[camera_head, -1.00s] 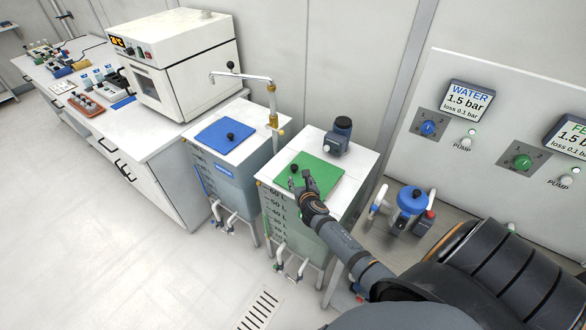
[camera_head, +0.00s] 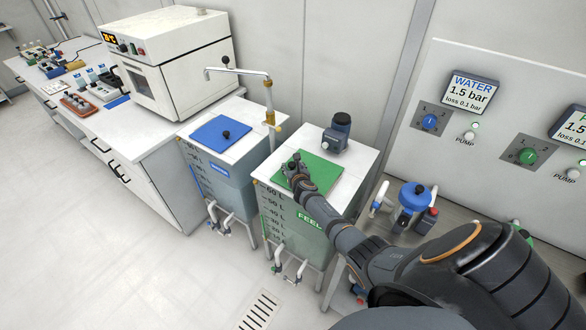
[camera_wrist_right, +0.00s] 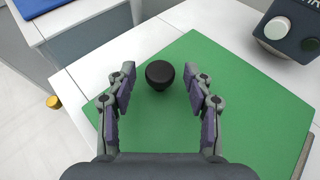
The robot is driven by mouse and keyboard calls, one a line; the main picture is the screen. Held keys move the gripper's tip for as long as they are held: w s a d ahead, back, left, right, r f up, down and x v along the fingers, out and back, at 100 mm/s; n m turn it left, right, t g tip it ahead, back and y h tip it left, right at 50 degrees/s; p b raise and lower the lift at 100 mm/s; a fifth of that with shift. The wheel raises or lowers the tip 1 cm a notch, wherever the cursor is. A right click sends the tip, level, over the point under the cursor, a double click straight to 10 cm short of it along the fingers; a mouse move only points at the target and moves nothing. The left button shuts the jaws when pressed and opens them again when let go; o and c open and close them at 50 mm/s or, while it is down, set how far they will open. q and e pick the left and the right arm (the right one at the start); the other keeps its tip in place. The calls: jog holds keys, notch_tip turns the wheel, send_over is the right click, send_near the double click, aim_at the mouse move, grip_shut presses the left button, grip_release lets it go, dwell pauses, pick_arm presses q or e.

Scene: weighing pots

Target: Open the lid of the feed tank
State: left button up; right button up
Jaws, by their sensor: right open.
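The feed tank (camera_head: 290,222) is a translucent tank with a white top and a green lid (camera_head: 322,172). The green lid also fills much of the right wrist view (camera_wrist_right: 235,110), lying flat and closed. A round black knob (camera_wrist_right: 160,74) stands on the lid. My right gripper (camera_head: 295,164) is over the lid at the knob; in the wrist view its open fingers (camera_wrist_right: 160,92) are on either side of the knob, with gaps showing on both sides. In the head view the gripper largely hides the knob. My left gripper is not in view.
A water tank with a blue lid (camera_head: 221,136) stands to the left, with a tap pipe (camera_head: 268,100) behind it. A dark device (camera_head: 335,138) sits at the back of the feed tank's top. A blue-topped pump (camera_head: 412,197) and the control panel (camera_head: 500,120) are to the right.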

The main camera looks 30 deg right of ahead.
grip_shut()
dwell(0.3)
jog(key=s+d+r+m+t+h+b, duration=0.35)
jog(key=s+r+m+t+b, duration=0.55)
jog(key=b, duration=1.7)
jog(key=s+d+r+m+g+h+b, duration=0.1)
jog(key=s+d+m+h+b, duration=0.1)
jog(key=s+m+h, duration=0.3)
jog(key=s+d+r+m+g+h+b, duration=0.1)
jog(key=s+d+m+h+b, duration=0.1)
jog(key=s+m+h, duration=0.4)
jog(key=shift+s+d+r+m+g+b, duration=0.15)
jog(key=shift+s+d+m+g+b, duration=0.2)
jog(key=shift+s+d+m, duration=0.55)
jog(key=shift+s+a, duration=0.1)
